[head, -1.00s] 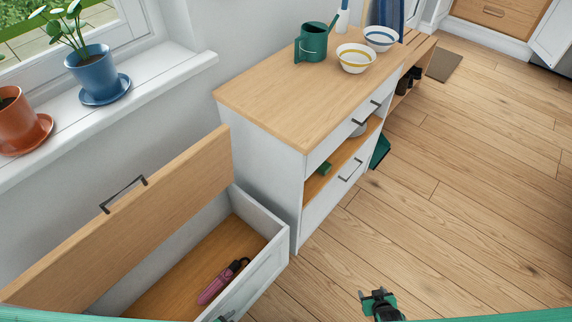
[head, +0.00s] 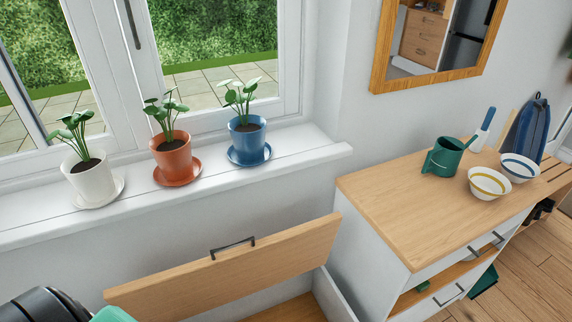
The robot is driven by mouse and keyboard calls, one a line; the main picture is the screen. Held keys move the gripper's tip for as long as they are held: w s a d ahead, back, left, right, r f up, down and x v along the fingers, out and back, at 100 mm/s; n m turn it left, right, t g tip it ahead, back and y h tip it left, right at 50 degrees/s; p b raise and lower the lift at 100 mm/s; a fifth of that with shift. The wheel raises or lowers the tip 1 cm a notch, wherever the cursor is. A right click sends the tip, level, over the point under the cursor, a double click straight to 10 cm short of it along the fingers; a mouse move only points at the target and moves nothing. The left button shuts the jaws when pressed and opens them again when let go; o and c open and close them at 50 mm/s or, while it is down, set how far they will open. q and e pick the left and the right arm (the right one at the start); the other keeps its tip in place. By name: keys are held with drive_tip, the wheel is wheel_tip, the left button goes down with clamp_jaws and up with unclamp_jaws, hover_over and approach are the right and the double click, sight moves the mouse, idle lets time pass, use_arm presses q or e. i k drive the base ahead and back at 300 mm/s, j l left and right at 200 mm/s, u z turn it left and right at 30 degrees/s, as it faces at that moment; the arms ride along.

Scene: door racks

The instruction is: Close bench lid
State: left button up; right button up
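The wooden bench lid (head: 228,275) stands raised and tilted back below the window sill, with a dark handle (head: 233,246) at its upper edge. The bench box (head: 338,297) under it is open; only its right end and a strip of its wooden floor show at the bottom of the head view. A dark and green part of my own arm shows at the bottom left corner, left of the lid. Neither of my grippers' fingers can be seen.
Potted plants in white (head: 87,178), orange (head: 173,157) and blue (head: 246,137) pots stand on the sill (head: 300,157) above the lid. A wood-topped cabinet (head: 400,190) stands right of the bench, holding a green watering can (head: 443,157) and two bowls. Floor is free at the lower right.

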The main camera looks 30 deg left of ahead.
sight(178, 293)
drive_tip(key=i+l+u, duration=0.2)
drive_tip(key=i+l, duration=0.2)
drive_tip(key=l, duration=0.15)
drive_tip(key=u, duration=1.5)
